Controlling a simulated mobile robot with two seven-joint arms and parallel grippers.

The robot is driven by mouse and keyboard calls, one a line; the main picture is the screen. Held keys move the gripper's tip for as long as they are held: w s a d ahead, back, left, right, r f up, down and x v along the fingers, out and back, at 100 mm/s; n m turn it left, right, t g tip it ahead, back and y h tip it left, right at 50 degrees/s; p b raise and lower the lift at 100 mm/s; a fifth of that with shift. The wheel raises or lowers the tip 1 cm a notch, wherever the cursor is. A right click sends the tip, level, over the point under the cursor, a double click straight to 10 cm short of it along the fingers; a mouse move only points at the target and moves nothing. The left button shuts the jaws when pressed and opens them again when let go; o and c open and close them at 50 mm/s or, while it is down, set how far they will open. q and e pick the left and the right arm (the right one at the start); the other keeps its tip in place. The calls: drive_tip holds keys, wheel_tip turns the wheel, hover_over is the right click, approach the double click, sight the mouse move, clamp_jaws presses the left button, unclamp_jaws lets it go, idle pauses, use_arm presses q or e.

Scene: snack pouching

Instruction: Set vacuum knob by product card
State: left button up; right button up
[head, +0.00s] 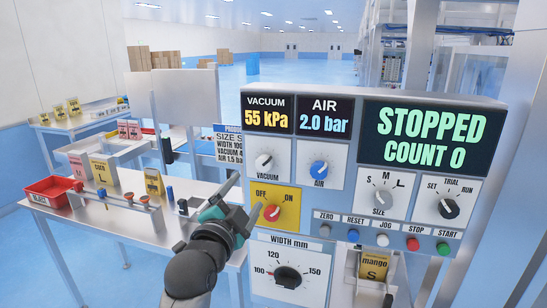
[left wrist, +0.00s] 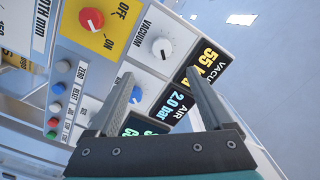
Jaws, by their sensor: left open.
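The white vacuum knob (head: 263,162) sits on the control panel under the vacuum display (head: 266,115), which reads 55 kPa. The knob also shows in the left wrist view (left wrist: 162,48), just beyond the fingertips. The product card (head: 229,146) stands behind the panel's left edge, which cuts off its right side. It shows size S, a width starting 100, a vacuum value starting with 4, and air 1.5. My left gripper (head: 248,192) is open and empty in front of the panel's left side, below and left of the knob, apart from it. My right gripper is out of view.
The red off/on switch (head: 272,212) is close to my left gripper. The blue air knob (head: 319,169) is right of the vacuum knob, with the size selector (head: 381,198) farther right. The main display (head: 431,136) reads STOPPED, COUNT 0. A table with a red bin (head: 50,190) stands left.

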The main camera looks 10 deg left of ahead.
sight(263, 166)
use_arm(q)
drive_tip(key=w+p, duration=0.1)
drive_tip(key=w, duration=1.4)
drive_tip(key=shift+a+r, duration=0.1)
drive_tip(key=shift+a, duration=0.05)
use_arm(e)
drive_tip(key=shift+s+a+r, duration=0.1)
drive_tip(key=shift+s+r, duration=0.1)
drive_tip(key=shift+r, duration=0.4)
use_arm(q)
drive_tip(key=shift+c, duration=0.3)
clamp_jaws()
drive_tip(key=shift+n, duration=0.3)
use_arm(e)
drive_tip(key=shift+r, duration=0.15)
